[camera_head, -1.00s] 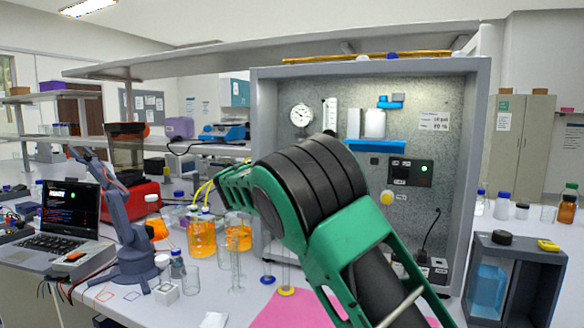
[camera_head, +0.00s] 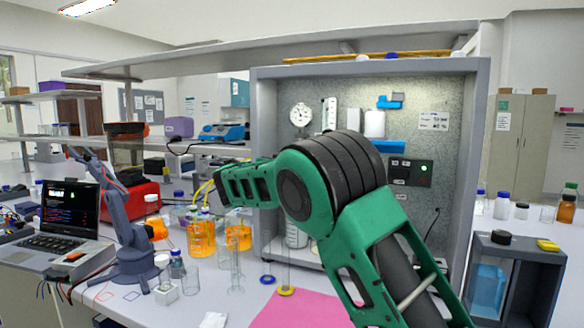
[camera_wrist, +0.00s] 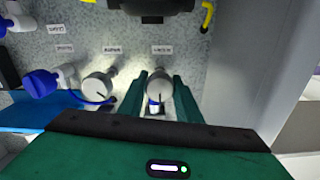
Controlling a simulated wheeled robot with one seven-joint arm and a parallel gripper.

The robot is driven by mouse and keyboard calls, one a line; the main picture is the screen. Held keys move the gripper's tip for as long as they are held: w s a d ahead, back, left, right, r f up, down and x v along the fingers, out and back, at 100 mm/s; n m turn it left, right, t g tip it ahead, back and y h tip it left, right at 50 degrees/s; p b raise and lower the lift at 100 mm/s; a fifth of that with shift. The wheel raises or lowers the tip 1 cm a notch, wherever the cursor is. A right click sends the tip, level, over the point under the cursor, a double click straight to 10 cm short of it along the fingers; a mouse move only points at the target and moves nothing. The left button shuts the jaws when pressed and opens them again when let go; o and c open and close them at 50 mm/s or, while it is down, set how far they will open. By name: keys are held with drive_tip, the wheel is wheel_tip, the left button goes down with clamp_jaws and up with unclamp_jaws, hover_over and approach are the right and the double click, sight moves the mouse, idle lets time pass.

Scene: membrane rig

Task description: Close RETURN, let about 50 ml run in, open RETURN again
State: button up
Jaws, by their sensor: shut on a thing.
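In the wrist view my gripper (camera_wrist: 160,84) is shut on a pale round knob (camera_wrist: 158,93), with one green finger on each side of it. The small label above this knob is too blurred to read, so I cannot confirm that it is RETURN. A second pale knob (camera_wrist: 98,89) sits just left, outside the fingers, and a blue knob (camera_wrist: 40,83) is farther left.
The rig's grey frame (camera_head: 481,130) stands close to the right of my arm. Beakers of orange liquid (camera_head: 201,238) and empty glassware stand left on the bench.

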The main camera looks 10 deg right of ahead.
drive_tip(key=shift+o, duration=0.2)
drive_tip(key=shift+a+f, duration=0.2)
drive_tip(key=shift+f, duration=0.05)
drive_tip(key=o, duration=1)
drive_tip(key=shift+w, duration=0.15)
drive_tip(key=shift+o, duration=0.2)
drive_tip(key=shift+d+r, duration=0.1)
drive_tip(key=v, duration=1)
drive_tip(key=shift+s+a, duration=0.25)
drive_tip(key=shift+s, duration=0.05)
